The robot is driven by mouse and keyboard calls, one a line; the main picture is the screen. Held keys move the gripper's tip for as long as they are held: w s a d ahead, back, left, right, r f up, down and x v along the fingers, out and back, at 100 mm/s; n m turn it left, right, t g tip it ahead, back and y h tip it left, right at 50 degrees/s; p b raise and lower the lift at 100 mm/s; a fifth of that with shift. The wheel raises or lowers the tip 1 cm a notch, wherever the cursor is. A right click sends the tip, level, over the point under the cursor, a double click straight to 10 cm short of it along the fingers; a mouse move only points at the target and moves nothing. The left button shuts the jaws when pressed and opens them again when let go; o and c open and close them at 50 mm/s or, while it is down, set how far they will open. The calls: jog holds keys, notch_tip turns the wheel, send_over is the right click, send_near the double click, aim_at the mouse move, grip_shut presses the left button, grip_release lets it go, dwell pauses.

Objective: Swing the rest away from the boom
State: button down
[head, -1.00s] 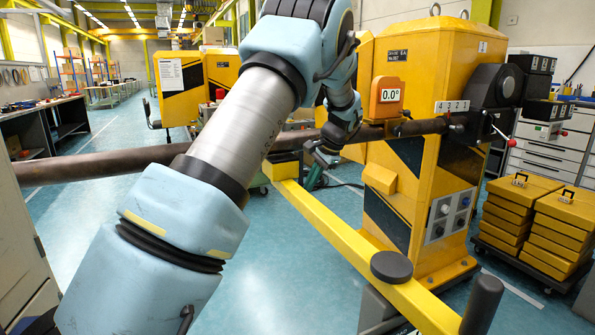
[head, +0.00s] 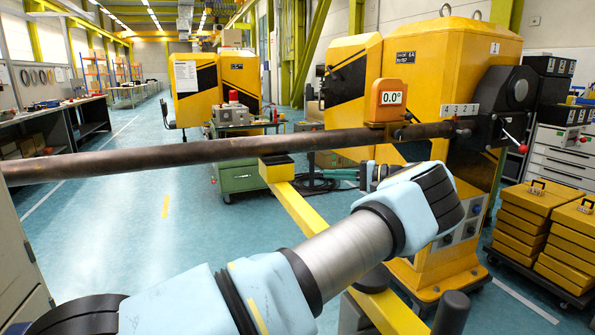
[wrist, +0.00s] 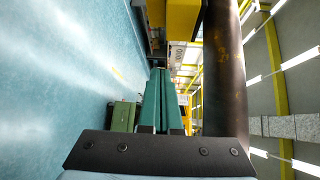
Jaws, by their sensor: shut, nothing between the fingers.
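The boom (head: 215,150) is a long brown pipe running level across the head view into the yellow gate housing (head: 440,80). It also shows in the wrist view (wrist: 224,70). The rest is a yellow beam (head: 300,210) with a black-topped end (head: 277,160) below the boom; my forearm hides part of it. My gripper (head: 335,174) is to the right of that end, just under the boom, with its fingers pointing left. In the wrist view its teal fingers (wrist: 164,80) are shut and empty, alongside the boom. A yellow block (wrist: 182,18) lies beyond their tips; I cannot tell whether it is the rest.
An orange display (head: 388,98) above the boom reads 0.0°. A black round knob (head: 372,279) and a dark post (head: 452,312) stand near the beam's near end. Yellow cases (head: 530,220) are stacked at right. A green cart (head: 240,178) stands behind. Floor at left is clear.

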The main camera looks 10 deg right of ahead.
jog(key=shift+s+d+r+n+t+y, duration=0.2)
jog(key=shift+s+d, duration=0.2)
jog(key=shift+d, duration=0.15)
jog(key=shift+s+d+r+n+t+y, duration=0.1)
jog(key=shift+s+d+r+t, duration=0.1)
jog(key=shift+s+d, duration=0.25)
jog(key=shift+w+d, duration=0.1)
jog(key=shift+w, duration=0.05)
jog(key=s+a+p+x, duration=0.1)
jog(key=p+x, duration=0.4)
jog(key=x, duration=0.8)
jog(key=shift+s+a, duration=0.3)
jog(key=shift+s, duration=0.35)
